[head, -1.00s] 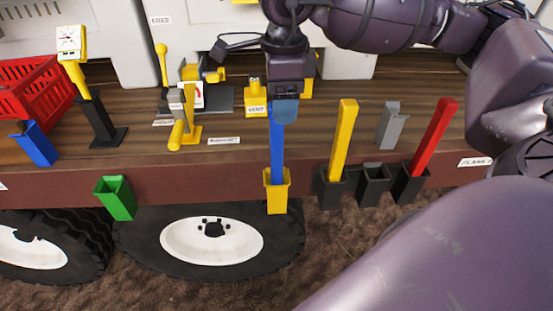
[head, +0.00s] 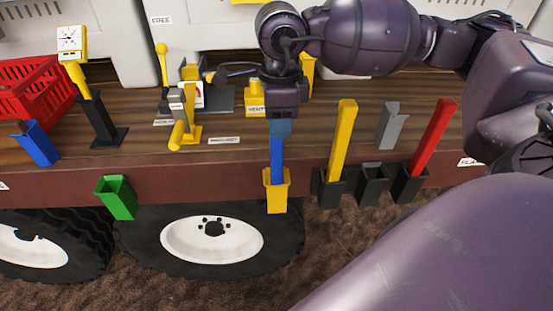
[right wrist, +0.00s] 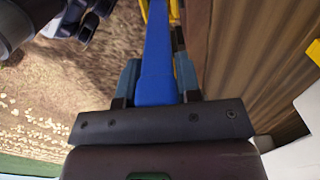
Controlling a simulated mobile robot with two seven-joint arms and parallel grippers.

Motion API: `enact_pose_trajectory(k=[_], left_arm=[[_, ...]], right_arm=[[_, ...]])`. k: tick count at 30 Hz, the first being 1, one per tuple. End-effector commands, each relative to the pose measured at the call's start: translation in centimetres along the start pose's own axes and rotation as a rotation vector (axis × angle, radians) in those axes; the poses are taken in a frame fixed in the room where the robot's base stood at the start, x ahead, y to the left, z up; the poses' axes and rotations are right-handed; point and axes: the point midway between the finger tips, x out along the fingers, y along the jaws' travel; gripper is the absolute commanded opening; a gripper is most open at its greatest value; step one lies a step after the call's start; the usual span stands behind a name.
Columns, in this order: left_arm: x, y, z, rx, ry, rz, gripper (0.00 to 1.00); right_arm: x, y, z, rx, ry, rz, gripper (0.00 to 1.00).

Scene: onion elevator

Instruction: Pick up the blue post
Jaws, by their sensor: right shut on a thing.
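The blue post (head: 277,162) stands upright in a yellow holder (head: 277,190) on the front edge of the wooden deck. My right gripper (head: 280,128) is above it, pointing down, and is shut on its upper part. In the right wrist view the blue post (right wrist: 156,60) runs between the two fingers of the right gripper (right wrist: 156,80). The post's top is hidden by the gripper in the head view. Its lower end is inside the yellow holder. My left gripper is not in view.
A yellow post (head: 343,140) and a red post (head: 434,138) stand in black holders to the right, with an empty black holder (head: 373,185) between them. Left are a green holder (head: 116,197), a blue holder (head: 38,144) and a red crate (head: 30,85). Levers stand on the deck (head: 225,155).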

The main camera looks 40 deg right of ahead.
Motion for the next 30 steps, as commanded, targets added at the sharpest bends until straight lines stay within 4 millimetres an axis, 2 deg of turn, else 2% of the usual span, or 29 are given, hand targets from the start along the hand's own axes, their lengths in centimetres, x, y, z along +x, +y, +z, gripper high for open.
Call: enact_pose_trajectory(k=[2, 12, 17, 23, 30], left_arm=[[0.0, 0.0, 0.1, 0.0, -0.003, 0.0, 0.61], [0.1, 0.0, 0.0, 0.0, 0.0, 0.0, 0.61], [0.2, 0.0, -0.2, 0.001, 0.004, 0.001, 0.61], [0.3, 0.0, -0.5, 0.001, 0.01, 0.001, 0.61], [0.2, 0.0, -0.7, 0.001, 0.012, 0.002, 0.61]], right_arm=[[0.0, 0.0, 0.0, 0.0, 0.0, 0.0, 0.0], [-0.1, 0.0, 0.0, 0.0, -0.001, -0.001, 0.0], [-1.1, -0.1, 0.1, 0.0, -0.003, -0.002, 0.0], [-4.7, -0.1, 0.1, 0.0, -0.004, -0.005, 0.0], [-11.0, -0.1, 0.1, 0.0, -0.005, -0.006, 0.0]])
